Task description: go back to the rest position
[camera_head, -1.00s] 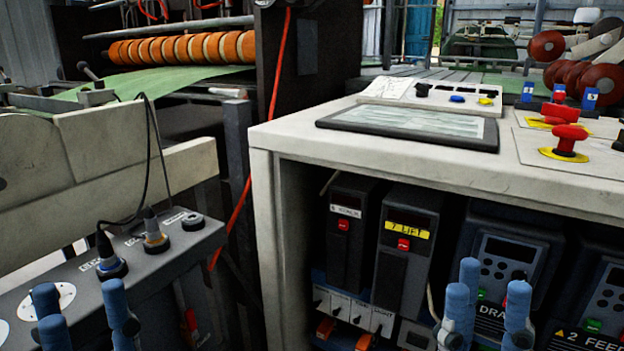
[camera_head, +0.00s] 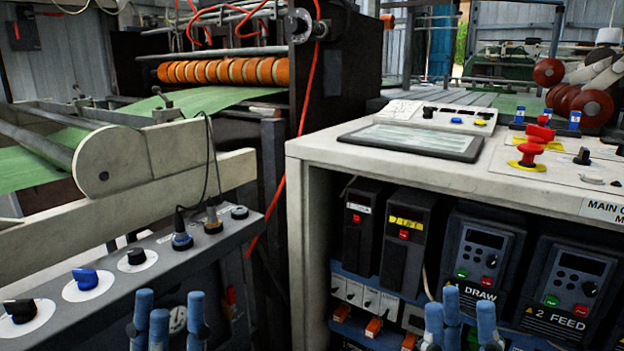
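My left gripper (camera_head: 174,322) is at the bottom left, with blue fingers pointing up. Its fingers are spread and nothing shows between them. It is in front of the grey knob panel (camera_head: 120,285). My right gripper (camera_head: 463,324) is at the bottom right, its blue fingers also apart and empty. It is in front of the open cabinet with the drive units. The lower parts of both grippers are cut off by the picture's edge.
A pale control desk (camera_head: 310,155) carries a screen (camera_head: 415,141) and a red emergency button (camera_head: 530,150). Drive units (camera_head: 480,262) stand in its open front. A machine with orange rollers (camera_head: 225,72) and green sheet (camera_head: 200,101) stands behind. A narrow dark gap separates knob panel and desk.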

